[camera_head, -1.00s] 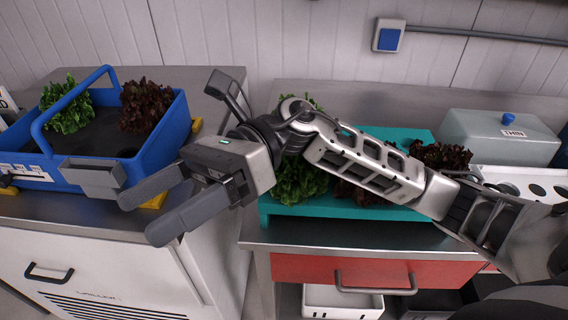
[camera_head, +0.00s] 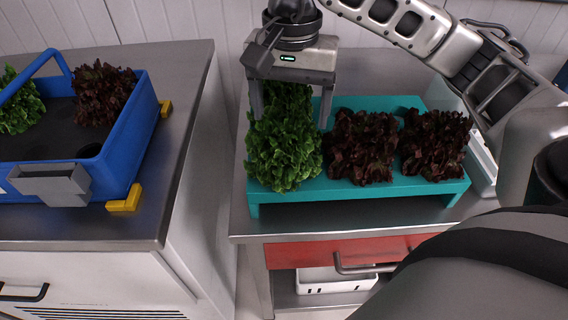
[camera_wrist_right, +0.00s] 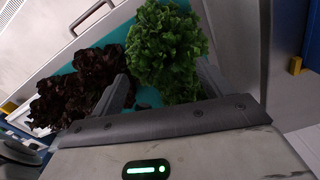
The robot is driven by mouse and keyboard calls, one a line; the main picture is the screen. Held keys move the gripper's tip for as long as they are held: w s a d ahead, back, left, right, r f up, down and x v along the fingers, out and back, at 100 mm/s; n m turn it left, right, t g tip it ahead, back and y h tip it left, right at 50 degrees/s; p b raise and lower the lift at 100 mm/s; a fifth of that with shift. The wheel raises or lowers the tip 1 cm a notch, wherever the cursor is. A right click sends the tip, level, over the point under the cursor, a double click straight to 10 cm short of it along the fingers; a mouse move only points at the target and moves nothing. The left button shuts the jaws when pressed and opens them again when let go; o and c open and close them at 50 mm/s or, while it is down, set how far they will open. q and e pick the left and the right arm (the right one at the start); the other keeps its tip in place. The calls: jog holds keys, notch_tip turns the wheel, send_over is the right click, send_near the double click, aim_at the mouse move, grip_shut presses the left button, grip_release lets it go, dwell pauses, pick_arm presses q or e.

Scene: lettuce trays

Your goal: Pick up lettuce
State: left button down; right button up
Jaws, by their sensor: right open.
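Green lettuce (camera_head: 284,158) stands at the left end of a teal tray (camera_head: 330,187), with more green leaves (camera_head: 290,100) behind it. Two dark red lettuces stand beside it, one in the middle (camera_head: 362,147) and one at the right (camera_head: 433,143). My right gripper (camera_head: 290,121) is open over the back green leaves, its fingers pointing down on either side of them. In the right wrist view, the green lettuce (camera_wrist_right: 165,45) shows beyond and between the fingers (camera_wrist_right: 162,75). I cannot tell whether the fingers touch it. My left gripper is out of view.
A blue crate (camera_head: 130,150) with yellow corner pieces (camera_head: 125,200) stands on the left counter, holding a green lettuce (camera_head: 18,103) and a dark red one (camera_head: 103,94). A gap separates the two counters. A red drawer (camera_head: 320,253) is below the tray.

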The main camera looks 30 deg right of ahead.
aim_at(290, 130)
notch_tip(290, 130, down, 3)
jog(key=shift+f, duration=0.1)
jog(key=shift+w+a+f+p, duration=0.1)
jog(key=shift+w+f+p, duration=0.1)
jog(key=shift+f, duration=0.7)
jog(key=shift+w+a+f+p, duration=0.1)
jog(key=shift+f+p, duration=0.1)
jog(key=shift+f, duration=0.7)
jog(key=shift+w+f+p, duration=0.15)
jog(key=shift+f+p, duration=0.05)
jog(key=shift+f, duration=0.7)
jog(key=c, duration=1.1)
